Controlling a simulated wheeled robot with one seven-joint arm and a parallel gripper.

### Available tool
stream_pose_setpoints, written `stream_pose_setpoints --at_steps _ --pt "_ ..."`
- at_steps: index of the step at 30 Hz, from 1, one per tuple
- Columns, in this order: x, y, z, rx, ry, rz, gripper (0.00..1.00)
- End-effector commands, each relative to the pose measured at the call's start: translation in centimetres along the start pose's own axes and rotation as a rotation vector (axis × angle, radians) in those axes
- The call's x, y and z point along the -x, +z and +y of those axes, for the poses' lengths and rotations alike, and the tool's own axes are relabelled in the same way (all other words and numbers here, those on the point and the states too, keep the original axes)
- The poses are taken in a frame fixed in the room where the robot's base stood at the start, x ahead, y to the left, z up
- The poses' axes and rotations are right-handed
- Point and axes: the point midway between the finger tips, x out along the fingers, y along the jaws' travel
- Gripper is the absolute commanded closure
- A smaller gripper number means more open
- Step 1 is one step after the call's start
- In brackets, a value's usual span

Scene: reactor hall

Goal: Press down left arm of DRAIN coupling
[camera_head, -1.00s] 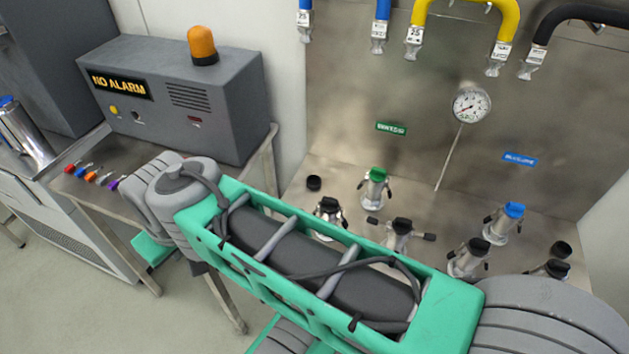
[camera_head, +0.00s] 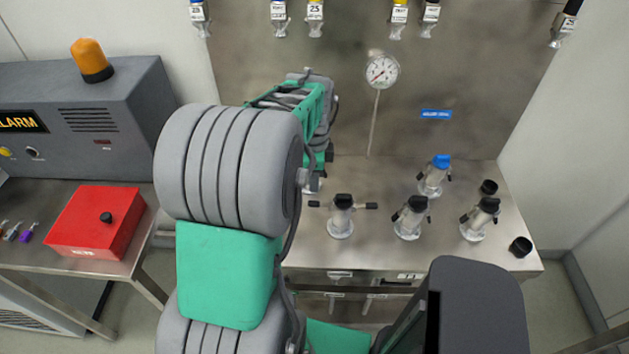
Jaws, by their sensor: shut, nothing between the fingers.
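A metal coupling with a black cap (camera_head: 342,216) stands on the steel bench, with both side arms sticking out about level. Its left arm (camera_head: 317,204) points toward my wrist. The DRAIN label cannot be read, so I cannot tell for certain that this is the DRAIN coupling. My gripper (camera_head: 314,182) is partly hidden behind my arm, a little above and left of this coupling's left arm. It appears shut and empty, and I see no clear contact.
More couplings stand to the right: black-capped ones (camera_head: 410,218) (camera_head: 479,220) and a blue-capped one (camera_head: 434,176). Loose black caps (camera_head: 520,246) lie on the bench. A gauge (camera_head: 382,70) and hanging hose ends (camera_head: 279,18) are behind. A red box (camera_head: 96,222) sits on the left table.

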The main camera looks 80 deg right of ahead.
Motion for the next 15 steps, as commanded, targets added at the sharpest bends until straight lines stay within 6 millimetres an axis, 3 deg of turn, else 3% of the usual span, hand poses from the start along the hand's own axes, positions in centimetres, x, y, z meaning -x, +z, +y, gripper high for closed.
stream_pose_setpoints --at_steps 15 --pt "-2.8 -0.4 0.0 -0.017 0.001 0.0 1.0"
